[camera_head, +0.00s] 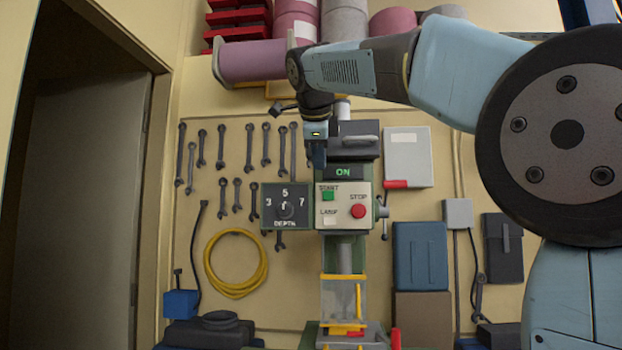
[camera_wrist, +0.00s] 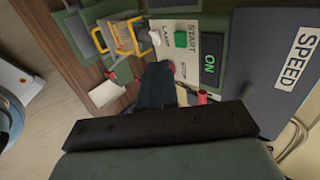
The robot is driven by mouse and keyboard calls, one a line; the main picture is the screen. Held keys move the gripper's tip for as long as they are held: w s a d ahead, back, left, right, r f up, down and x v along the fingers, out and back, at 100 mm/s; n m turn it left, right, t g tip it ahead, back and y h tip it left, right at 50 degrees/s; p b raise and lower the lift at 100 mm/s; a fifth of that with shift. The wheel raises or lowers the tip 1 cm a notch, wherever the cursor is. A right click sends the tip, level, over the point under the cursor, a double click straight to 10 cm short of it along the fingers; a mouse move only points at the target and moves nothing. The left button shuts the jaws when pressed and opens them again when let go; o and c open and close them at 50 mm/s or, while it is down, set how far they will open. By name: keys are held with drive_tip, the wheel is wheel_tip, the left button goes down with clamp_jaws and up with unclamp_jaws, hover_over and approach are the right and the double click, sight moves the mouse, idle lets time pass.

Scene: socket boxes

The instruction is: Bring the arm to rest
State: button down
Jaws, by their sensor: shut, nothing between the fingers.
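My arm reaches in from the right in the head view, bent at the elbow. My gripper (camera_head: 317,160) hangs down, shut and empty, just above and left of the lit ON display (camera_head: 345,172). In the wrist view, the shut fingers (camera_wrist: 160,75) stand in front of the machine's control panel (camera_head: 343,203) and hide part of it. The panel bears a green START button (camera_head: 327,195), a red STOP button (camera_head: 358,211) and a pale LAMP switch (camera_head: 331,220). I cannot tell whether the fingers touch the machine.
A DEPTH dial (camera_head: 286,207) sits left of the panel. A clear guard with yellow edges (camera_head: 343,298) stands below. Wrenches (camera_head: 221,146) and a coiled yellow hose (camera_head: 236,262) hang on the wall. A grey switch box (camera_head: 407,155) is at right. A doorway opens at far left.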

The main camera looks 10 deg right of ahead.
drive_tip(key=s+d+f+n+g+y, duration=0.1)
drive_tip(key=s+f+n, duration=0.6)
drive_tip(key=f, duration=0.7)
drive_tip(key=s+d+f+n+g+y, duration=0.1)
drive_tip(key=s+d+f+n, duration=0.2)
drive_tip(key=s+f+n, duration=0.4)
drive_tip(key=s+d+f+n+g+y, duration=0.1)
drive_tip(key=s+f+n, duration=0.6)
drive_tip(key=f, duration=1.3)
drive_tip(key=s+d, duration=0.1)
drive_tip(key=s, duration=0.3)
drive_tip(key=shift+f+n+g, duration=0.3)
drive_tip(key=shift+f, duration=0.05)
